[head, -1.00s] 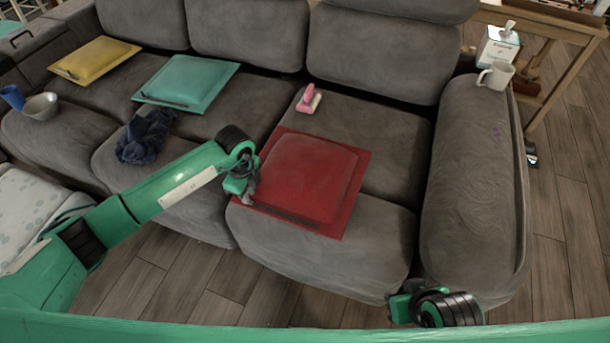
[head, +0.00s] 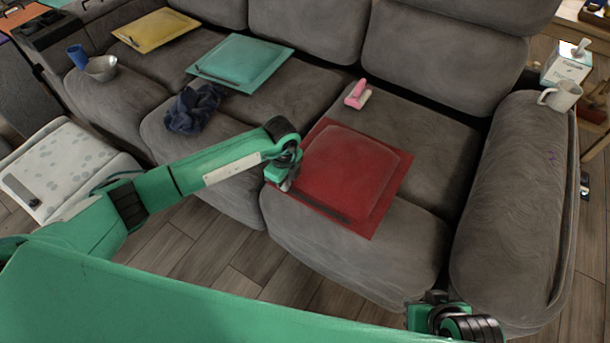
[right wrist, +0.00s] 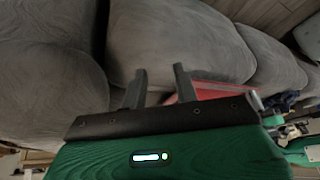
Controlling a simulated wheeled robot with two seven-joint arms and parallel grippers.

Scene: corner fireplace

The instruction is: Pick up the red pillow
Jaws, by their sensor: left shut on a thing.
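The red pillow (head: 350,173) lies flat on the right-hand seat of the grey sofa. My left gripper (head: 284,183) is at the pillow's left edge, shut on that edge. The pillow still rests on the seat. The pillow's red edge also shows in the right wrist view (right wrist: 215,91), partly behind my right gripper. My right gripper (right wrist: 158,78) is open and empty, its two fingers apart, pointing at the front of the sofa. In the head view it is low at the right, near the sofa's armrest.
A teal pillow (head: 242,62), a yellow pillow (head: 155,29), a dark cloth (head: 194,108), a metal bowl (head: 101,68) and a blue cup (head: 77,56) lie on the sofa. A pink object (head: 357,94) is behind the red pillow. A mug (head: 562,95) stands on the armrest (head: 515,200).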

